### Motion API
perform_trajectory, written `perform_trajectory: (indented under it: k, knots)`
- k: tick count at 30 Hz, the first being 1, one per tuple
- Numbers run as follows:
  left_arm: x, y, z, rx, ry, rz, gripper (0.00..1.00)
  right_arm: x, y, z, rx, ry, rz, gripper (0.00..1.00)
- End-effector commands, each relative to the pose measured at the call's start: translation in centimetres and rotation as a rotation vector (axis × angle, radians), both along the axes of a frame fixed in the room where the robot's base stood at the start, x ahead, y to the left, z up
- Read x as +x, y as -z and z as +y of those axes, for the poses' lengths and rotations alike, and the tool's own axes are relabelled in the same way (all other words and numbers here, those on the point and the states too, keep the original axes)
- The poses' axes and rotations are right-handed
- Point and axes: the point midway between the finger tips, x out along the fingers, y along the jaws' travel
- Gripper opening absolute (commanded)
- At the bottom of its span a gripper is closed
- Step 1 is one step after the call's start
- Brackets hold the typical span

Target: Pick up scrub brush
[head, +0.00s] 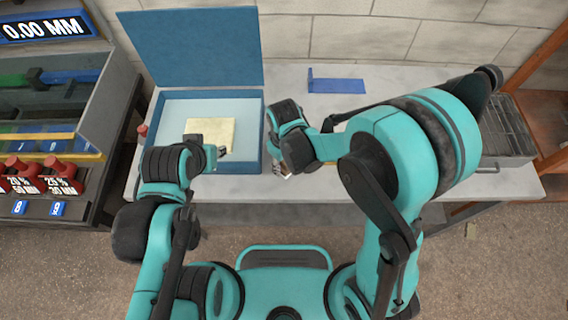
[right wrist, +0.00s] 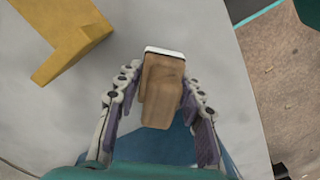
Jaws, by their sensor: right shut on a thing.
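The scrub brush shows in the right wrist view as a wooden block (right wrist: 162,88) with a white strip along its far end. My right gripper (right wrist: 160,100) has its fingers on both sides of the brush and is shut on it. In the head view my right gripper (head: 284,172) is by the table's front edge, just right of the blue box; the brush is mostly hidden there by the arm. My left gripper (head: 221,152) is over the front of the box, and its fingers are too small to read.
The open blue box (head: 255,166) has its lid raised at the back and a pale yellow piece (head: 222,128) inside. A blue angled piece (head: 337,86) lies at the back of the table. A yellow angled block (right wrist: 72,42) lies near the brush. A wire rack (head: 505,130) is at right.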

Motion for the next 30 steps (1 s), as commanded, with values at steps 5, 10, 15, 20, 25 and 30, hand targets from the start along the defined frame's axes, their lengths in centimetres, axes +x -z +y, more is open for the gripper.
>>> perform_trajectory:
  k: [5,10,15,20,25,30]
  knots:
    - [0.0,-1.4,0.0,0.0,0.0,0.0,0.32,0.0,-2.7,0.0,0.0,0.0,0.0,0.01]
    - [0.0,-2.7,0.0,0.0,0.0,0.0,0.32,-1.4,-5.4,-2.2,0.0,0.004,0.0,0.01]
    - [0.0,-3.9,0.0,0.0,0.0,0.0,0.32,-3.4,-7.7,-5.6,0.0,0.005,0.0,0.01]
    - [0.0,-4.8,0.0,0.0,0.0,0.0,0.32,-4.9,-9.4,-8.1,0.0,0.003,0.0,0.01]
    - [0.0,-5.3,0.0,0.0,0.0,0.0,0.32,-5.8,-10.3,-9.6,0.0,0.002,0.0,0.01]
    - [0.0,-5.4,0.0,0.0,0.0,0.0,0.32,-6.0,-10.5,-10.1,0.0,0.001,0.0,0.01]
